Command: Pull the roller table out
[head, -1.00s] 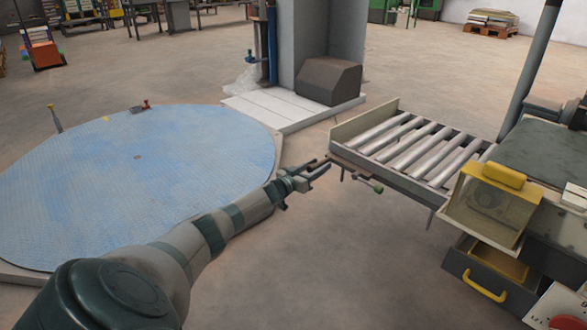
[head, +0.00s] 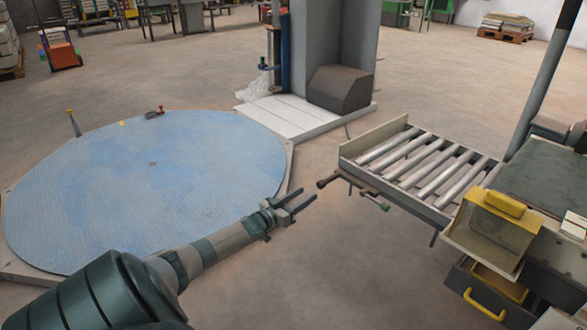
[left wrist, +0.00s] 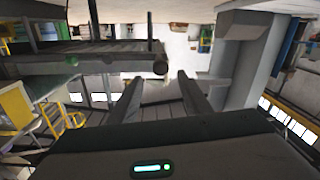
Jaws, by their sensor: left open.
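The roller table (head: 365,143) stands right of centre in the head view, a low frame with several bare metal rollers. My right gripper is out of view.
A large blue turntable (head: 150,185) lies low at left. Behind stands a grey column (head: 318,50) on a white base (head: 285,115). A machine with a yellow-topped box (head: 490,230) and open drawer (head: 485,300) stands right. Bare floor lies between turntable and roller table.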

